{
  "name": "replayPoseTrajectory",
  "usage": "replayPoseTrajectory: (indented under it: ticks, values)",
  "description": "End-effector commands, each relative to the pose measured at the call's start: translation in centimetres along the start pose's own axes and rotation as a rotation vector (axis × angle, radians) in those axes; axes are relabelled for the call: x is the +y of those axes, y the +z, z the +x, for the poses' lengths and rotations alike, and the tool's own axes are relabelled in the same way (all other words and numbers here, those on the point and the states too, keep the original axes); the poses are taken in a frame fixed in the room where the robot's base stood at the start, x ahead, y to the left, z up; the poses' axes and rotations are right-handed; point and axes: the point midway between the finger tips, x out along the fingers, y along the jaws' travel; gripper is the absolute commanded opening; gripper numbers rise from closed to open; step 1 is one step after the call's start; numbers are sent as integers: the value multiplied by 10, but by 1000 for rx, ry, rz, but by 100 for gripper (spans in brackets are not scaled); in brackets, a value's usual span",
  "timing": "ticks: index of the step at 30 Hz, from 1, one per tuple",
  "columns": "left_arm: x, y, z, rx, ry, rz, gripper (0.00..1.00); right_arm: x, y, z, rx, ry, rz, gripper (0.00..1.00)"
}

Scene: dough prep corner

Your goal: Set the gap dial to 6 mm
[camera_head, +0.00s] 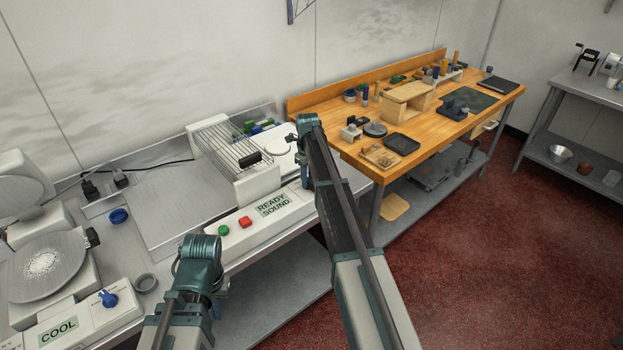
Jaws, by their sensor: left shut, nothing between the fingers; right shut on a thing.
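The sheeter with a wire guard (222,145) stands on the steel bench. Its front panel (235,232) carries a green button, a red button and a display (273,204) reading "READY SOUND". No gap dial shows on the visible part of this panel. My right arm crosses in front of the panel's right end and hides what is there. My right gripper is hidden behind that arm, so what it holds cannot be seen. My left arm stands in front of the bench, lower middle, with its gripper hidden behind its links.
At left, a machine with a round floured plate (44,268) has a blue knob (108,298) and a "COOL" display (58,331). A blue cap (119,216) and a grey ring (145,283) lie nearby. A wooden workbench (340,106) with several tools stands behind, right.

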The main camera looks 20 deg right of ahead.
Motion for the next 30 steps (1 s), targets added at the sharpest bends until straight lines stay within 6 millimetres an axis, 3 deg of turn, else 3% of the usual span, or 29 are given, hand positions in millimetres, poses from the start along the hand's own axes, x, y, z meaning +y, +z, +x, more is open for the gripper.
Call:
replayPoseTrajectory:
  ticks: [11,21,28,29,30]
  values:
    - [0,0,0,0,0,0,0,1,-2,0,4,1,62,0]
    - [0,0,0,0,0,0,0,1,-2,0,4,1,342,0]
    - [0,0,0,0,0,0,0,1,-2,0,5,1,356,0]
    - [0,0,0,0,0,0,0,1,-2,0,5,1,356,28]
    - [0,0,0,0,0,0,0,1,-2,0,4,1,355,36]
